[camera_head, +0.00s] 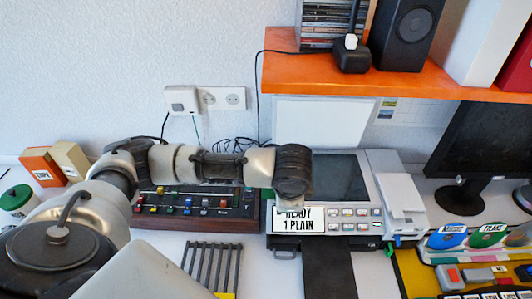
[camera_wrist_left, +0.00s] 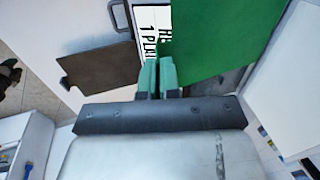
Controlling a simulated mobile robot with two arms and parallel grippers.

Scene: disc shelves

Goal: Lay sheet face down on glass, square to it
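The copier's dark glass (camera_head: 343,178) lies bare on the right of my left wrist in the head view, with its white lid (camera_head: 322,122) raised behind. A flat green sheet (camera_wrist_left: 222,38) fills the upper middle of the left wrist view, partly covering the display (camera_wrist_left: 154,20). My left gripper (camera_wrist_left: 158,66) has its two green fingers nearly together at the sheet's edge and looks shut on it. The exact pinch is hidden. In the head view the arm hides the fingers and most or all of the sheet. My right gripper is out of view.
The copier's display (camera_head: 297,220) reads "READY 1 PLAIN". A slider board (camera_head: 215,213) stands left of the copier, and a dark rack (camera_head: 208,265) stands in front. An orange shelf (camera_head: 420,80) overhangs behind. A monitor (camera_head: 485,140) and colourful discs (camera_head: 488,235) are on the right.

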